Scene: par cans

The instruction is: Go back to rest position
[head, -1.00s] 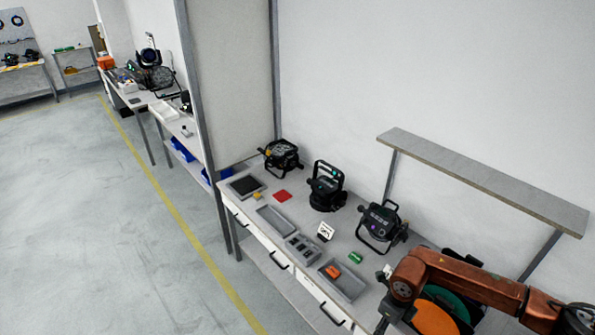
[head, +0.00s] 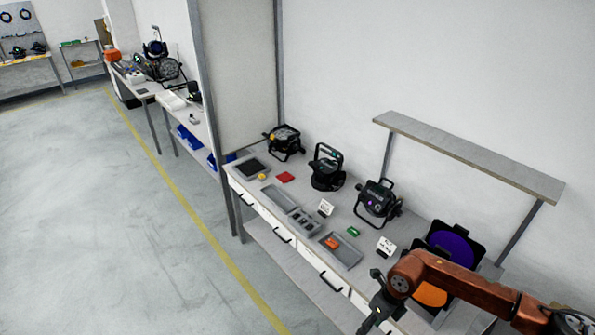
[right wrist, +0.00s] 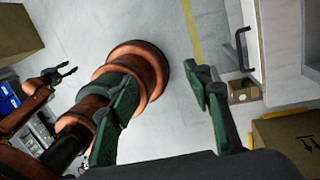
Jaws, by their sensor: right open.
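My right arm enters the head view from the right, and its gripper (head: 368,322) hangs beyond the front edge of the workbench (head: 240,188), pointing down. Its two dark green fingers (right wrist: 165,118) stand wide apart in the right wrist view, with nothing between them. My left gripper (right wrist: 68,70) shows at the left of the right wrist view, small, with its tips apart and nothing seen in it. It is outside the head view.
Several par cans, one of them (head: 378,202), stand on the bench. A grey tray (head: 347,257) holds an orange item. A shelf (head: 470,155) rises behind. The left floor is clear; a cardboard box (right wrist: 288,142) shows at right.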

